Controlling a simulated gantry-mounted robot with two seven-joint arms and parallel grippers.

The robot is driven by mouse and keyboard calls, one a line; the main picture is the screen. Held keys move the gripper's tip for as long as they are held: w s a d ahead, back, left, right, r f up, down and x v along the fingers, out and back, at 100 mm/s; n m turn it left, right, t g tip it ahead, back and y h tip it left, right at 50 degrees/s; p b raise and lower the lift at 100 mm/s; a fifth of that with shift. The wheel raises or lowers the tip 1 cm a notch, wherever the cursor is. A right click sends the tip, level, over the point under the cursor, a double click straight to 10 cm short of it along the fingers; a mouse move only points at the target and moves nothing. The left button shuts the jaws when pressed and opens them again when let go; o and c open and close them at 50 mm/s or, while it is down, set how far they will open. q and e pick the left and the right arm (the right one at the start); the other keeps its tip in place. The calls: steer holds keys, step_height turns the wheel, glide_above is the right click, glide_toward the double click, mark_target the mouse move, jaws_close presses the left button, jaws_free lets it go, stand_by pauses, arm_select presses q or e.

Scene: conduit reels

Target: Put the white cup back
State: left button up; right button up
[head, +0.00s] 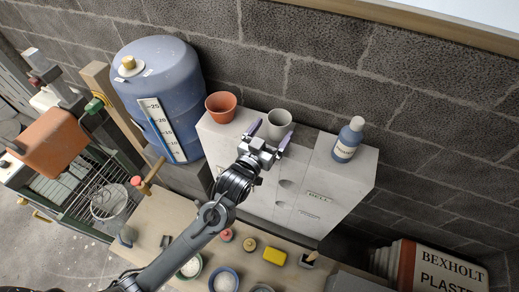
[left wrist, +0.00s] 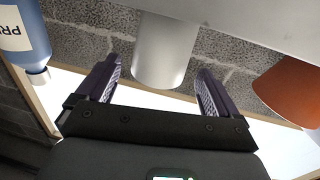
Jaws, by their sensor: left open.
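The white cup (head: 279,122), greyish in the head view, stands upright on top of the pale cabinet (head: 318,184), between a terracotta pot (head: 221,106) and a blue bottle. My left gripper (head: 270,132) is open at the near side of the cup, its two fingers pointing toward it. In the left wrist view, which looks upside down, the cup (left wrist: 166,50) lies between the two spread fingers of the gripper (left wrist: 159,70), with a gap visible on each side. Whether the fingers reach fully around it is hard to tell. My right gripper is not in view.
The blue bottle (head: 348,139) stands on the cabinet's right part. A large blue barrel (head: 163,95) is left of the cabinet. Below, a wooden bench (head: 160,212) holds bowls and a yellow block (head: 274,256). A block wall closes the back.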

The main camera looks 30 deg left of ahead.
arm_select(q)
steer(key=s+a+f+m+g, duration=0.1)
steer(key=s+f+g, duration=0.6)
steer(key=s, duration=0.8)
steer(key=s+a+f+g+b, duration=0.1)
steer(key=s+a+f+g, duration=0.1)
steer(key=s+f+g, duration=0.5)
steer(key=s+f, duration=0.4)
steer(key=s, duration=0.4)
steer(key=shift+s+a+f+m+y+b, duration=0.15)
steer(key=shift+s+f+m+y+b, duration=0.15)
steer(key=shift+f+m+y, duration=0.1)
steer(key=shift+r, duration=0.1)
